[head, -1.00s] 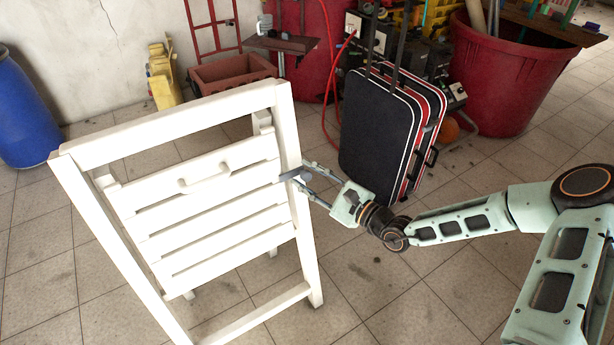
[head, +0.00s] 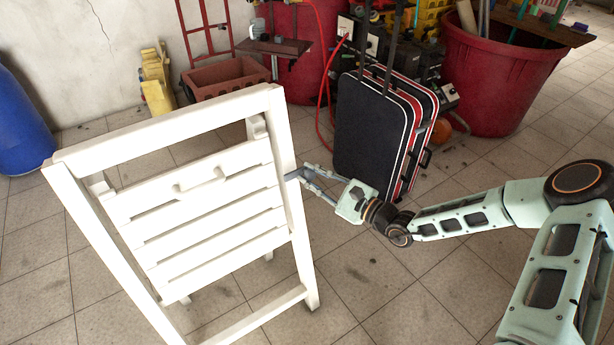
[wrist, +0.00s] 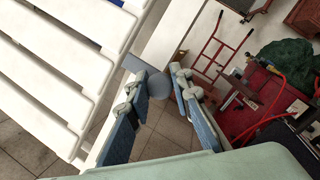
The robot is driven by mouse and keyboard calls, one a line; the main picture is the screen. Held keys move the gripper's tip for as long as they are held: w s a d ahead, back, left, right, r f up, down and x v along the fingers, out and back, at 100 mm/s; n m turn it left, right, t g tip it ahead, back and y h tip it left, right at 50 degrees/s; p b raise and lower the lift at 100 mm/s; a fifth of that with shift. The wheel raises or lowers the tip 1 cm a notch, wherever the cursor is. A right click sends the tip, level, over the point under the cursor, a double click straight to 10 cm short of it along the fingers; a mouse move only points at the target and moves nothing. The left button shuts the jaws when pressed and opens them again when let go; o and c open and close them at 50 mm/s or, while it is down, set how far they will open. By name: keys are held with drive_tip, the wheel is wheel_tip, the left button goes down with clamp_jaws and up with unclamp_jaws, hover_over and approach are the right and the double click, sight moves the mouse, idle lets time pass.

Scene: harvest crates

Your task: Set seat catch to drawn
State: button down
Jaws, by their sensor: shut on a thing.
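The seat catch (wrist: 159,88) is a grey round knob on a stem at the frame's side rail, clearest in the wrist view. My gripper (head: 308,173) reaches it from the right, and its fingertips (wrist: 160,86) are closed on the knob from both sides. In the head view the fingers largely hide the knob, and a short grey stem shows between rail and fingers.
Two upright suitcases (head: 370,130) stand close behind my gripper. A red tub (head: 495,80) is at the back right and a blue barrel (head: 20,120) at the far left. A brick-coloured crate (head: 225,77) sits behind the chair. Floor in front is clear.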

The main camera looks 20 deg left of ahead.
drive_tip(key=shift+w+d, duration=0.15)
drive_tip(key=shift+w, duration=0.05)
drive_tip(key=c, duration=1.7)
unclamp_jaws()
drive_tip(key=v, duration=1.2)
